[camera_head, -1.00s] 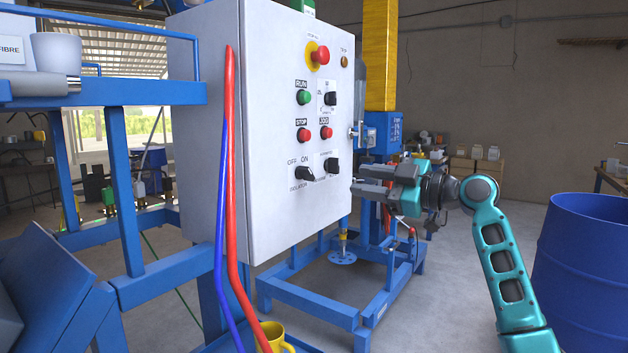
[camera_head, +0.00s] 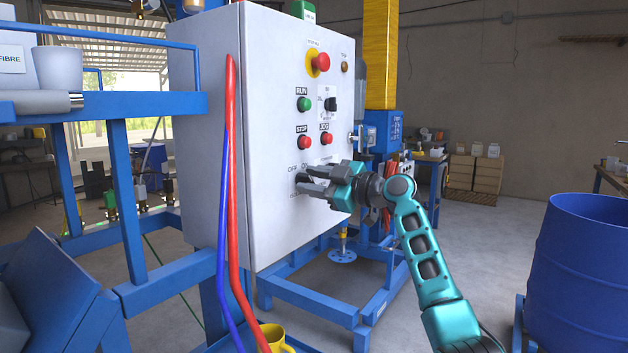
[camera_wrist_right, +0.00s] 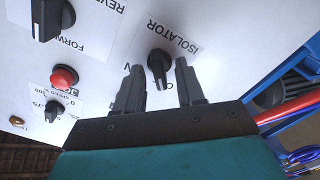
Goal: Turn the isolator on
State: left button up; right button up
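The isolator knob (camera_wrist_right: 158,66) is a black rotary switch on the front of a white control cabinet (camera_head: 285,105). In the head view my right gripper (camera_head: 302,184) is at the lower part of this face and covers most of the knob. In the right wrist view the two fingers of the right gripper (camera_wrist_right: 160,68) are apart, one on each side of the knob, with visible gaps. The knob's handle points toward a label mostly hidden behind the gripper. The OFF and ON lettering shows partly above the gripper in the head view. My left gripper is not in view.
Above the gripper are a red stop button (camera_head: 304,142), a red jog button (camera_head: 326,138), a green run button (camera_head: 304,104) and a red emergency stop (camera_head: 321,62). The forward/reverse knob (camera_wrist_right: 50,18) is close by. A blue drum (camera_head: 585,265) stands at right.

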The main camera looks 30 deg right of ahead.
jog(key=shift+c, duration=0.4)
grip_shut()
jog(key=shift+m, duration=0.4)
jog(key=m, duration=0.2)
jog(key=shift+m, duration=0.4)
jog(key=m+p, duration=0.1)
jog(key=m, duration=0.2)
jog(key=shift+d+r+m, duration=0.1)
jog(key=shift+m, duration=0.3)
jog(key=m+p, duration=0.1)
jog(key=m, duration=0.3)
jog(key=shift+w, duration=0.1)
jog(key=shift+d+m+p, duration=0.1)
jog(key=shift+m+p, duration=1.05)
jog(key=shift+m, duration=1.05)
